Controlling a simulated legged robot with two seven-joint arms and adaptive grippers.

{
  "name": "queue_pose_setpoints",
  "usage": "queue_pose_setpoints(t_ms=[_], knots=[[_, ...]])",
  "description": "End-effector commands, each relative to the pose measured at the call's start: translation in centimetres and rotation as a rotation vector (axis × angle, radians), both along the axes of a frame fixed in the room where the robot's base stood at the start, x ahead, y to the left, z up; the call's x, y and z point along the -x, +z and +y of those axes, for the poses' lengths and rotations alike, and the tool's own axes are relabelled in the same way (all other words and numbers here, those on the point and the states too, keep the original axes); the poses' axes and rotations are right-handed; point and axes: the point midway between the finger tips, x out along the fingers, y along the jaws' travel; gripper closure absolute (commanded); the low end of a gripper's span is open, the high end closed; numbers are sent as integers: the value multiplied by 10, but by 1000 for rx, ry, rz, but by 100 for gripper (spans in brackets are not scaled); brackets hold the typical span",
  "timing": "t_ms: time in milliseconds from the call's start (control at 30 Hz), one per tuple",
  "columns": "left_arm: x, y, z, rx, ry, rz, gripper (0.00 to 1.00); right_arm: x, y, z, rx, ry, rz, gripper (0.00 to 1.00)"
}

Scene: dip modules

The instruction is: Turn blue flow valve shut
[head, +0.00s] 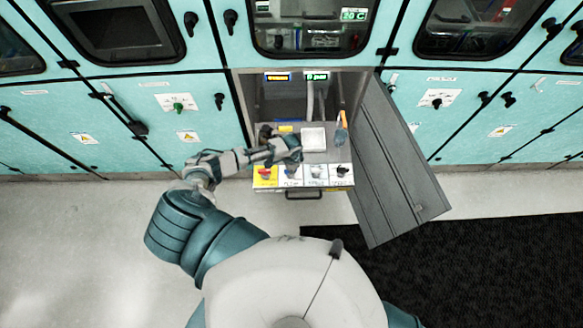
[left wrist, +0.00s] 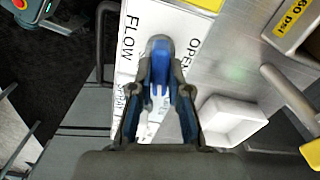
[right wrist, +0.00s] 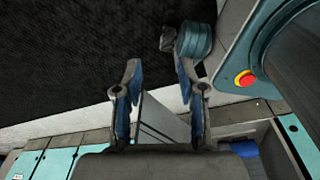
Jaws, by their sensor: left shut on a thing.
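The blue flow valve handle (left wrist: 160,82) stands on a white plate (left wrist: 133,22) marked FLOW and OPEN in the left wrist view. In the head view, the blue valve (head: 291,173) is small and sits second from the left in a row of knobs. My left gripper (left wrist: 161,93) has its fingers on both sides of the blue handle and is shut on it. In the head view, my left gripper (head: 291,152) reaches over the panel from the left. My right gripper (right wrist: 157,82) is open and empty, with its fingers apart over the floor.
A red knob (head: 265,173) on yellow is left of the flow valve; a black knob (head: 342,171) is at the right end. A white tray (head: 314,138) lies behind the row. An open grey door (head: 390,165) stands to the right. A drawer handle (head: 303,195) is below.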

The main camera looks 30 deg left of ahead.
Motion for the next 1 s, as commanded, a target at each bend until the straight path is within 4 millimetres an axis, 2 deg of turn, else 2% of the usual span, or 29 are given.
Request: queue_pose_setpoints(t_ms=[33, 400, 1000], knots=[[1, 0, 6, -12, -29, 5, 100, 0, 1, 1, -1, -1, 0, 60], [1, -1, 7, -14, -216, 5, 100, 0, 3, 13, -16, -4, 0, 60], [0, -1, 8, -14, -260, 3, 100, 0, 3, 6, -7, 1, 0, 60]])
